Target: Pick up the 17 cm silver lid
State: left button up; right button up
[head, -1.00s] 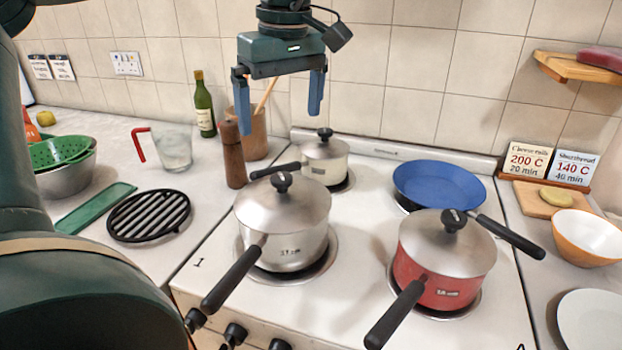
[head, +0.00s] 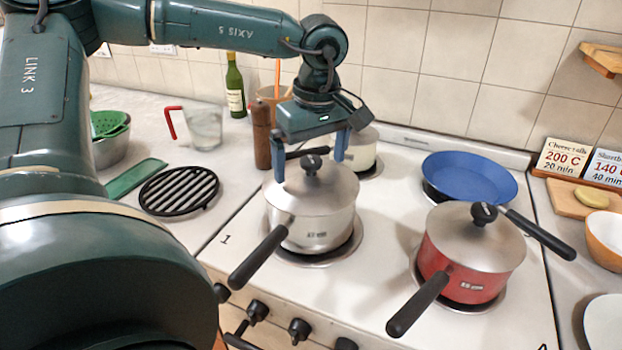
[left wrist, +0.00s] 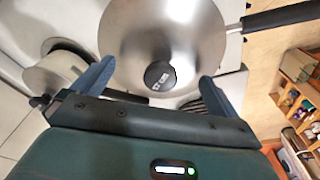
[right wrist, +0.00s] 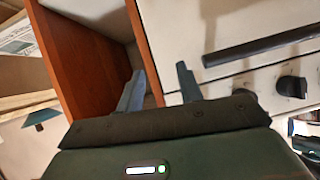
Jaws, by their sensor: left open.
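The silver lid (head: 290,187) sits on a silver saucepan (head: 300,232) on the front-left burner, its black knob (head: 311,165) upright. In the left wrist view, the lid (left wrist: 165,28) fills the top middle and its knob (left wrist: 160,75) shows between the fingers. My left gripper (head: 311,168) is open above the lid, one finger on each side of the knob; I cannot tell whether they touch the lid. My right gripper (right wrist: 156,82) is open and empty, in front of the stove, outside the head view.
A red saucepan (head: 460,278) with another silver lid (head: 470,236) stands to the right. A cream pot (head: 362,155) is behind, partly hidden by my gripper. A blue pan (head: 468,177) is at back right. A brown mill (head: 262,135) and black trivet (head: 180,190) are to the left.

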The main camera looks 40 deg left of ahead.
pick_arm(q)
jog(key=shift+f, duration=0.4)
jog(key=shift+c, duration=0.2)
